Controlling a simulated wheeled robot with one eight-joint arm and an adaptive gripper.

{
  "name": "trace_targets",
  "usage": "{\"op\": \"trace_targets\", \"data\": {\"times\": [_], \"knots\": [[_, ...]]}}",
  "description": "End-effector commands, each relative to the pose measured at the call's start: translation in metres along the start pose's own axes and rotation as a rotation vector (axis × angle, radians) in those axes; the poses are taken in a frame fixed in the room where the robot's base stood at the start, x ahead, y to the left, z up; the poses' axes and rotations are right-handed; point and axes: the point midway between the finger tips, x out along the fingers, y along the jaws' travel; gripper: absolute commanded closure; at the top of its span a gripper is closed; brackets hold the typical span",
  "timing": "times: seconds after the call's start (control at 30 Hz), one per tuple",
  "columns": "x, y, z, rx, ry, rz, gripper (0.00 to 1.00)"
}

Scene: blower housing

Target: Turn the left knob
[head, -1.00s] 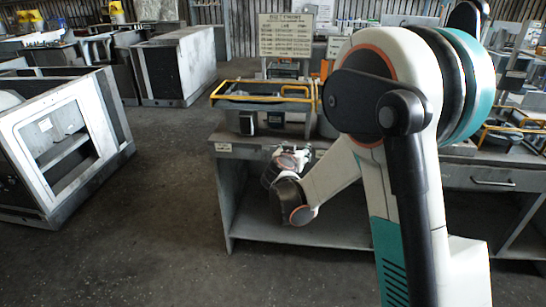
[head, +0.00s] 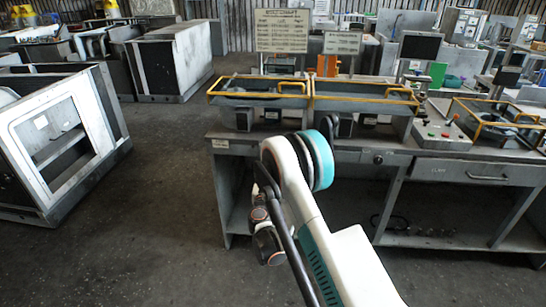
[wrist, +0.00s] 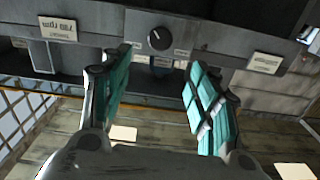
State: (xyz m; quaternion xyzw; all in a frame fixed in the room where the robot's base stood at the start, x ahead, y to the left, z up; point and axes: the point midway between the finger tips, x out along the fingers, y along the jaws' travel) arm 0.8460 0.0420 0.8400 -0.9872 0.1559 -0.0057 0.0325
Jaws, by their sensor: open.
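A round black knob (wrist: 159,38) with a white pointer mark sits on a grey panel in the wrist view, which shows the labels upside down. My gripper (wrist: 160,60) is open, with its teal-padded fingers spread on either side below the knob and nothing between them. The fingers look apart from the knob; the exact gap is hard to tell. In the head view my arm covers part of the bench front. A small dark knob (head: 377,158) shows there to the right of my arm. I cannot tell whether it is the knob in the wrist view.
The workbench (head: 345,146) carries yellow-railed trays (head: 262,98) and a sign (head: 282,31) behind them. A drawer (head: 459,171) is at right. In the wrist view, labels (wrist: 58,28) flank the knob. The floor (head: 140,220) left of the bench is clear.

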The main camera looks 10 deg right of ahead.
Motion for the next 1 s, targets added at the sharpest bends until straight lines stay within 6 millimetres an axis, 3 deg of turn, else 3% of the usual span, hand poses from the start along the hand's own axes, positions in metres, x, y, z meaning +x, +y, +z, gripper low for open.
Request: {"op": "trace_targets", "data": {"times": [0.6, 0.8, 1.0], "knots": [[0.11, 0.001, 0.002, -0.001, -0.001, 0.001, 0.45], [0.125, 0.001, 0.001, -0.001, -0.001, 0.001, 0.45], [0.128, 0.001, 0.0, -0.001, -0.001, 0.001, 0.45]]}}
